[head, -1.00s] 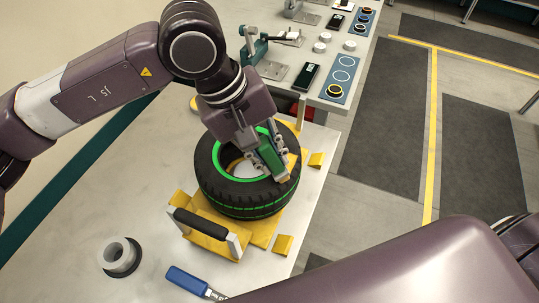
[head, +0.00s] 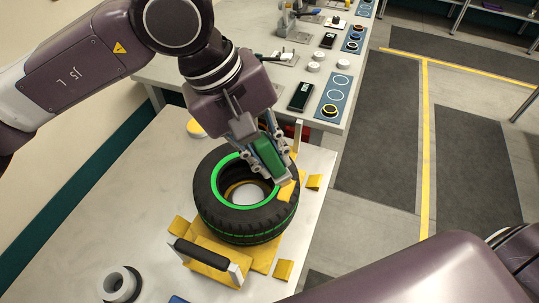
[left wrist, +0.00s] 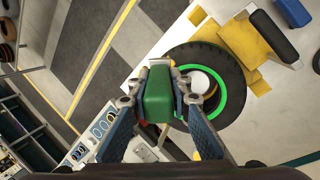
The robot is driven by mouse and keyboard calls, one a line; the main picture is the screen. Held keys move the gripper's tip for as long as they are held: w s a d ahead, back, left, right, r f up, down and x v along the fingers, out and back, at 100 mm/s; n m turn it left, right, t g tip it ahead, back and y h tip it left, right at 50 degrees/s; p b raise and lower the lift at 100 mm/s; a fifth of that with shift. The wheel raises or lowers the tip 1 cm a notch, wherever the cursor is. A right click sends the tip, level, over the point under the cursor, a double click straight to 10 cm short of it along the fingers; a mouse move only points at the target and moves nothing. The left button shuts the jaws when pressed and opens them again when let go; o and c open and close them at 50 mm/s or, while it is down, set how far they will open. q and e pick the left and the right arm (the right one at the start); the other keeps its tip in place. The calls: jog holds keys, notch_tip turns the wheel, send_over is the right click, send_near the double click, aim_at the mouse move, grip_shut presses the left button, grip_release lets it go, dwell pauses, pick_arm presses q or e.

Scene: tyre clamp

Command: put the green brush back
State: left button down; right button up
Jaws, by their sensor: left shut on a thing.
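My left gripper (head: 272,162) is shut on the green brush (head: 266,153), its fingers on either side of the green block. The brush is tilted, over the far right part of the tyre (head: 245,228); whether it touches the tyre I cannot tell. The brush also shows in the left wrist view (left wrist: 157,97), between the fingers, with the tyre (left wrist: 235,62) behind it. The tyre is black with a bright green ring inside and lies flat on a yellow clamp base (head: 258,259). My right gripper is out of view; only part of that arm shows.
The clamp's black handle (head: 201,254) stands in front of the tyre. A grey ring-shaped part (head: 118,284) is at the lower left. A second bench (head: 300,68) behind holds a black device (head: 300,97) and a blue mat (head: 334,94). The table left of the tyre is mostly clear.

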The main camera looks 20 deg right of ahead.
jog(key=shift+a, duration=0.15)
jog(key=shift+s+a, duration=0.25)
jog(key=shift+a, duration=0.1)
